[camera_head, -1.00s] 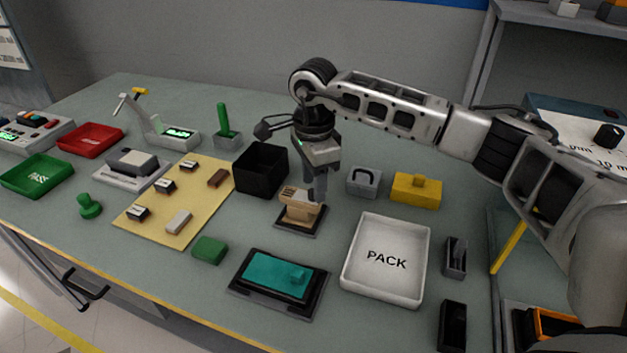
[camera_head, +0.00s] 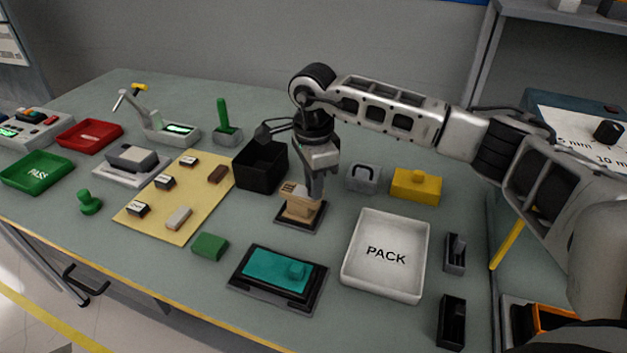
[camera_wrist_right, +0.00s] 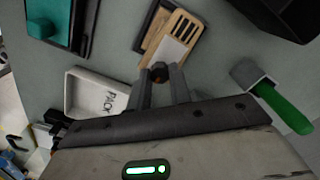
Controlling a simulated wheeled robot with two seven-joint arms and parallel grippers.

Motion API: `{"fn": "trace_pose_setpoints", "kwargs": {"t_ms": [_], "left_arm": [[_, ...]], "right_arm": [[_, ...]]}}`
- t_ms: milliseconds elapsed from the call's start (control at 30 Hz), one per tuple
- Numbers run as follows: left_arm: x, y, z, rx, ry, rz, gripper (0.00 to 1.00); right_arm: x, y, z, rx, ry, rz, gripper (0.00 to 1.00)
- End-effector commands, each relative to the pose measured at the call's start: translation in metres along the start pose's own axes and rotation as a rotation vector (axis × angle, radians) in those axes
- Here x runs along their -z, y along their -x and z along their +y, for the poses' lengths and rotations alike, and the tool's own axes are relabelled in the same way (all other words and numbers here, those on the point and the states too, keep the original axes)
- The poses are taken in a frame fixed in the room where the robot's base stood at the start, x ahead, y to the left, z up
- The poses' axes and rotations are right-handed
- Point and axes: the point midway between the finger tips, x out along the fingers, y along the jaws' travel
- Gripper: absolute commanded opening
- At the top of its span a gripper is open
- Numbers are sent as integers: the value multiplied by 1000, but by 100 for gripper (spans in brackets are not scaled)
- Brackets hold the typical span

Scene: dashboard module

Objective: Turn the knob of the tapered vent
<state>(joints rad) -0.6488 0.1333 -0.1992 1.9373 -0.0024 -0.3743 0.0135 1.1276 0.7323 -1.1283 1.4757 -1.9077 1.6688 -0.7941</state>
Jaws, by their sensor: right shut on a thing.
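The tapered vent (camera_head: 298,208) is a beige block with dark slats on a black base, at the middle of the table. In the right wrist view its slatted face (camera_wrist_right: 182,30) shows beyond the fingers. My right gripper (camera_head: 315,193) points down at the right end of the vent. In the right wrist view its fingertips (camera_wrist_right: 158,76) are shut on a small dark brown knob (camera_wrist_right: 158,68) at the vent's near end. The fingers hide part of the knob, so its angle is hard to tell. My left gripper is not in view.
A black open box (camera_head: 262,165) stands close behind the vent to the left. The white PACK tray (camera_head: 426,262) is to the right, and a teal block on a black base (camera_head: 240,281) is in front. A grey block with a handle (camera_head: 362,184) is behind right.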

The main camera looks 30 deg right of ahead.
Motion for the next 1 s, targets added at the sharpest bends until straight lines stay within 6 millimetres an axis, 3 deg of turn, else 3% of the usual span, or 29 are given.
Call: {"fn": "trace_pose_setpoints", "kwargs": {"t_ms": [567, 1000], "left_arm": [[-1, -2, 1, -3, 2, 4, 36], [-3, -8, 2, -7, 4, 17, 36]], "right_arm": [[0, 0, 0, 3, -103, -1, 0], [0, 0, -1, 3, -458, -1, 0]]}}
